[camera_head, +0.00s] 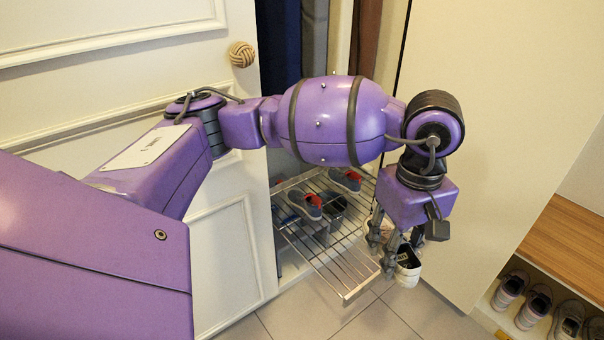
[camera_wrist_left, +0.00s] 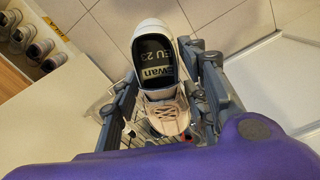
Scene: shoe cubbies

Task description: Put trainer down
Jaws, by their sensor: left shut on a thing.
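A white trainer (camera_head: 407,265) with a dark insole hangs in my left gripper (camera_head: 391,252). In the left wrist view the trainer (camera_wrist_left: 158,75) sits between the two fingers of the gripper (camera_wrist_left: 165,100), and its insole lettering shows. The gripper is shut on it, just off the right side of a pulled-out wire rack (camera_head: 345,280). My left arm hides part of the rack. My right gripper is not in view.
On the rack stand dark shoes with red linings (camera_head: 306,203), with another pair member (camera_head: 346,180) farther back. An open white door (camera_head: 225,240) stands left, a pale panel (camera_head: 480,130) right. Several shoes (camera_head: 535,305) fill a low cubby at lower right. Tiled floor (camera_head: 420,315) is clear.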

